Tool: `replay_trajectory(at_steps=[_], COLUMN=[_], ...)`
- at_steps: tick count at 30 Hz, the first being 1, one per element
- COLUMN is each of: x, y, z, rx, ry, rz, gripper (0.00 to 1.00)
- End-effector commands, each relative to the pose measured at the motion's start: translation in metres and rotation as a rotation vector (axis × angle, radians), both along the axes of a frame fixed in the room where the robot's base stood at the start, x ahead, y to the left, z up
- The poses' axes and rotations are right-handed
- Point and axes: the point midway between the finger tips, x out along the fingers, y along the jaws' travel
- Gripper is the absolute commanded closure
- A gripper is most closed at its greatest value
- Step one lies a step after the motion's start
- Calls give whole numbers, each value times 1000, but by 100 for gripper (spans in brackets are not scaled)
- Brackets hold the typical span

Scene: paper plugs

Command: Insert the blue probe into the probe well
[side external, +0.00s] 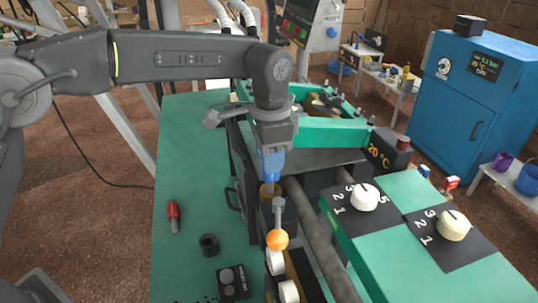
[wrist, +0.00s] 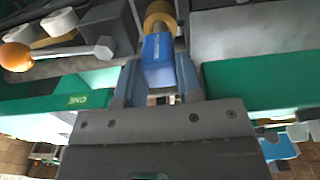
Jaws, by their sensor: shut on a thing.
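My gripper (side external: 271,150) points down over the middle of the machine and is shut on the blue probe (side external: 271,168). In the wrist view the blue probe (wrist: 158,58) lies between the two fingers of my gripper (wrist: 157,80). A brass ring (side external: 268,190), which looks like the probe well, is directly below the probe. It also shows just past the probe's end in the wrist view (wrist: 160,14). A short grey tip appears at the ring. I cannot tell how far the tip is inside it.
A lever with an orange ball (side external: 278,240) stands close in front of the ring. Dial blocks with white knobs (side external: 364,197) are at right. A green-walled box (side external: 335,132) is behind. A red-handled tool (side external: 173,215) and black cup (side external: 209,244) lie on the green table.

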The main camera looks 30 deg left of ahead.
Motion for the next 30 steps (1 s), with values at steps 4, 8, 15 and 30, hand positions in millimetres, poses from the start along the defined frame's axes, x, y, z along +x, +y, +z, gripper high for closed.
replay_trajectory(at_steps=[4,8,15,30], x=[1,1,1,3], y=[-3,-3,-2,0], z=[-1,-1,-1,12], rx=[-5,-5,-6,-3], ry=[-5,-5,-6,-10], rz=[-7,-7,-6,-3], gripper=[97,58,37,37])
